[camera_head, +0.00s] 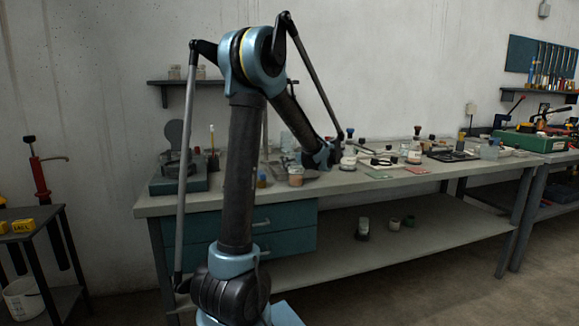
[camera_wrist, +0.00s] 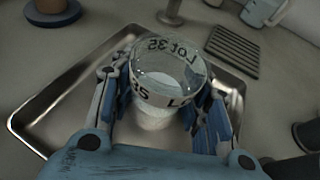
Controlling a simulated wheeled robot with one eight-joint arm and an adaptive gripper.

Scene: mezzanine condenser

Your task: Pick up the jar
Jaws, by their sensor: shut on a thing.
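In the head view my gripper (camera_head: 320,160) is low over the workbench, and the held jar cannot be told apart there.
The workbench (camera_head: 225,208) holds several jars and tools, including a jar (camera_head: 295,178) near the front edge. In the wrist view a dark ribbed plate (camera_wrist: 231,52) and a round container (camera_wrist: 50,10) lie beyond the tray. A wall shelf (camera_head: 160,82) is behind my arm.

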